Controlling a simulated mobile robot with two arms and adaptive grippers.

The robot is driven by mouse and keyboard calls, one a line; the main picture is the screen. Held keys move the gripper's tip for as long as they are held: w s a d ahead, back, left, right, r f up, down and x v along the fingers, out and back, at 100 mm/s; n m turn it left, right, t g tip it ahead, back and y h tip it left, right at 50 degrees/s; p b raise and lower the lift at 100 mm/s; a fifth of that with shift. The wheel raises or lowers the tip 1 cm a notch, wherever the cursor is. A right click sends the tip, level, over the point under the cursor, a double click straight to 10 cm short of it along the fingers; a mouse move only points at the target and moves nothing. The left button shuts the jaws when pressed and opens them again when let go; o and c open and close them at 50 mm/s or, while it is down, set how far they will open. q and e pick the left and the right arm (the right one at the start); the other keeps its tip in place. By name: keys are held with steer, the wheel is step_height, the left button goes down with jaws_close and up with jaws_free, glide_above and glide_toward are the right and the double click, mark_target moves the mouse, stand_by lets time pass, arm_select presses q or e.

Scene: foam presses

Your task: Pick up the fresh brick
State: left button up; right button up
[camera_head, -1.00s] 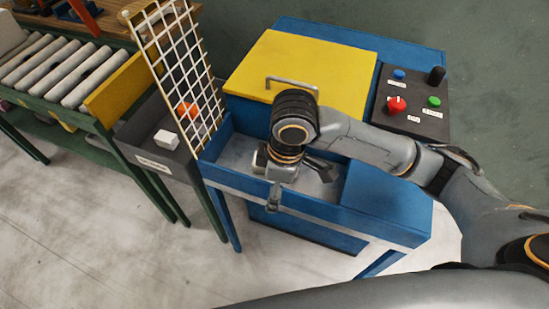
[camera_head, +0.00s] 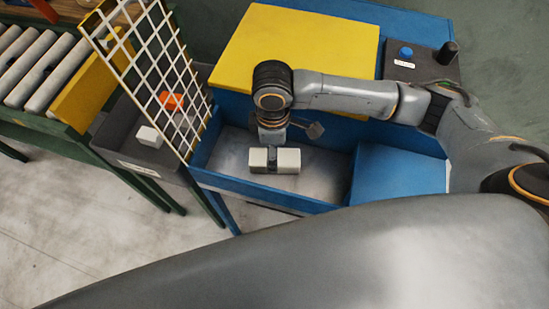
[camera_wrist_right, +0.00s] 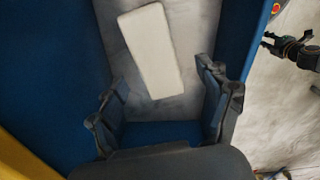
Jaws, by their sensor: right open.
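The fresh brick (camera_head: 289,160) is a pale, long block lying flat in the grey-floored tray of the blue press. In the right wrist view the brick (camera_wrist_right: 150,50) lies tilted beyond the fingertips, roughly between their lines. My right gripper (camera_head: 290,145) is over the tray by the brick, pointing down. A dark finger crosses in front of the brick in the head view. In the wrist view the fingers (camera_wrist_right: 165,105) are wide apart with nothing between them. I cannot tell the exact height above the brick. My left gripper is not in view.
The blue tray wall (camera_head: 265,192) borders the brick in front. The yellow lid (camera_head: 300,50) is behind. A white wire guard (camera_head: 160,75) stands at the left, by a dark bin (camera_head: 112,130) with a white cube (camera_head: 149,137) and an orange piece (camera_head: 172,102). Rollers (camera_head: 45,75) lie further left.

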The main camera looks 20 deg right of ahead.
mark_target(289, 159)
steer(key=shift+f, duration=0.4)
steer(key=f, duration=0.2)
steer(key=shift+w+d+f, duration=0.1)
steer(key=shift+d+f, duration=0.15)
steer(key=shift+f, duration=0.15)
step_height(289, 159, down, 2)
steer(key=shift+f, duration=0.1)
steer(key=shift+w+f, duration=0.1)
steer(key=shift+f, duration=0.05)
steer(key=shift+c, duration=0.9)
steer(key=c, duration=1.3)
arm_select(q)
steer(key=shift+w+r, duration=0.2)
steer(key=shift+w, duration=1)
arm_select(e)
steer(key=shift+c, duration=0.2)
